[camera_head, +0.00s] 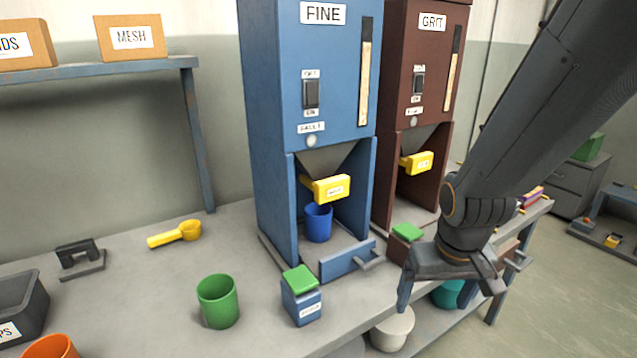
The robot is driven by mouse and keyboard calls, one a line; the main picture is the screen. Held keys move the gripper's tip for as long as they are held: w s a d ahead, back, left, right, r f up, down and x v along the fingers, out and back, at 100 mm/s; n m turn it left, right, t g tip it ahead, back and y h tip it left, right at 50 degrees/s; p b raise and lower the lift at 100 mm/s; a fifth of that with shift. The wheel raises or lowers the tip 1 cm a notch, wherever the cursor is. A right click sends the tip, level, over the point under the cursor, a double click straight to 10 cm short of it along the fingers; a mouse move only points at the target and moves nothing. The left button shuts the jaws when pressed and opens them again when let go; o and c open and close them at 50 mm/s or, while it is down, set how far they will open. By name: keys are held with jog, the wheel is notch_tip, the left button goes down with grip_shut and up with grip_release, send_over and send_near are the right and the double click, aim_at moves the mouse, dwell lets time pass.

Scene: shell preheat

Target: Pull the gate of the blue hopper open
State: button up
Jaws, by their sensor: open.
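The blue hopper (275,110), labelled FINE, stands on the workbench. A yellow gate handle (331,188) sticks out under its grey funnel (322,163). The gate itself is mostly hidden behind the handle. A blue cup (318,224) stands in the bay below it. My gripper (450,294) is open and empty, pointing down near the front edge of the bench. It is to the right of and lower in the picture than the yellow handle, apart from it.
A brown GRIT hopper (408,75) with its own yellow handle (418,163) adjoins on the right. A low blue front piece with a grey handle (369,262) crosses the bay. A green-topped blue box (301,297) and green cup (218,301) stand in front. Bench left of them is partly clear.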

jog(key=shift+o, duration=0.2)
jog(key=w+n+t, duration=0.1)
jog(key=w+t, duration=0.2)
jog(key=w, duration=0.5)
jog(key=shift+a+f, duration=0.3)
jog(key=shift+a, duration=0.05)
jog(key=n+t+y+b, duration=0.2)
jog(key=n+t+y, duration=0.3)
jog(key=t+y, duration=0.5)
send_near(335, 186)
jog(key=x, duration=0.4)
jog(key=shift+w+p, duration=0.15)
jog(key=shift+p, duration=0.15)
jog(key=shift+p+x, duration=0.55)
jog(key=shift+x, duration=3)
